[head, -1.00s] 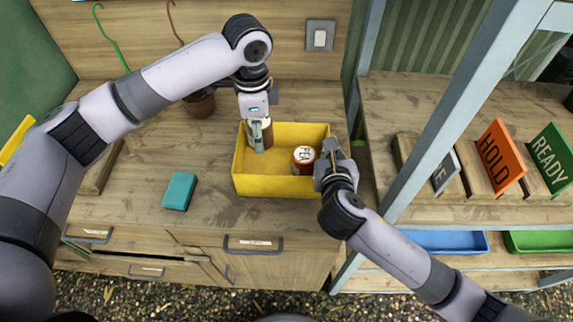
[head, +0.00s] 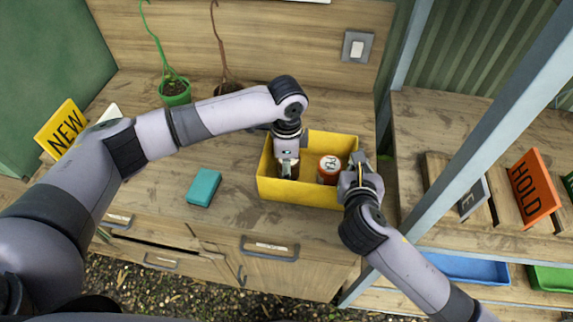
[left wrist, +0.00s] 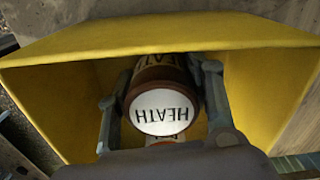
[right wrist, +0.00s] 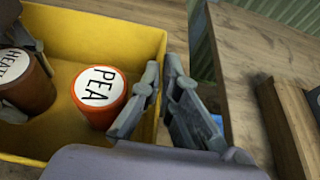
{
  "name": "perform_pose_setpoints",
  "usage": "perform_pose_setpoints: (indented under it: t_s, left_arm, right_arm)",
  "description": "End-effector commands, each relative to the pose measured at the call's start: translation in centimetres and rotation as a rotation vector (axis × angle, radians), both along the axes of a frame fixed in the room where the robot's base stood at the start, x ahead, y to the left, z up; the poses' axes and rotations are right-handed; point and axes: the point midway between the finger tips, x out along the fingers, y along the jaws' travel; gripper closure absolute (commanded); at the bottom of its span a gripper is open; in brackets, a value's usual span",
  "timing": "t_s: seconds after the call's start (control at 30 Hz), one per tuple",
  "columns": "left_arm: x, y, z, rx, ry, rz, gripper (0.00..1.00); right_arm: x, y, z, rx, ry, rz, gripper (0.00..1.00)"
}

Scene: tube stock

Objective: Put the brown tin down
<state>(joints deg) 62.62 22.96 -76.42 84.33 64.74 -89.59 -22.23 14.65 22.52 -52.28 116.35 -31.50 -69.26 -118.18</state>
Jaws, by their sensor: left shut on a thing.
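The brown tin (left wrist: 157,77) has a white lid marked HEATH. My left gripper (head: 288,168) is shut on it, one finger on each side, inside the yellow box (head: 308,199). In the right wrist view the brown tin (right wrist: 30,92) is low at the box's left; whether it touches the floor I cannot tell. A red-orange tin marked PEA (head: 330,169) stands in the box to its right. My right gripper (right wrist: 162,68) is at the box's right wall, one finger inside and one outside; I cannot tell whether it grips the wall.
A teal block (head: 203,187) lies on the bench left of the box. Potted plants (head: 175,93) stand at the back. A shelf post (head: 470,130) and an orange HOLD sign (head: 535,186) are on the right. The bench left of the box is mostly clear.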

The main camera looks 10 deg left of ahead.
Motion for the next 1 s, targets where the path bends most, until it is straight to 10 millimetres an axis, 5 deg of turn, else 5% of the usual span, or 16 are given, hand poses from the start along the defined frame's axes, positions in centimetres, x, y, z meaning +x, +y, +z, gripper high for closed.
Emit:
perform_pose_setpoints:
  t_s: [0.1, 0.13, 0.4, 0.77, 1.0]
  left_arm:
    - [0.0, 0.0, -0.2, -0.001, 0.000, 0.000, 0.85]
    - [0.0, 0.0, -0.3, -0.001, 0.001, 0.001, 0.52]
    - [0.0, 0.0, -0.2, 0.000, 0.000, 0.000, 0.34]
    - [0.0, 0.0, 0.0, 0.000, -0.001, 0.000, 0.33]
    - [0.1, 0.0, 3.6, -0.002, -0.003, 0.001, 0.33]
  right_arm:
    - [0.0, 0.0, 0.0, 0.000, 0.001, 0.000, 1.00]
    - [0.0, 0.0, 0.0, 0.000, 0.001, 0.000, 1.00]
    - [0.0, 0.0, 0.0, 0.000, 0.001, 0.000, 1.00]
    - [0.0, 0.0, 0.0, 0.000, 0.001, 0.000, 1.00]
    - [0.0, 0.0, 0.0, 0.000, 0.001, 0.000, 1.00]
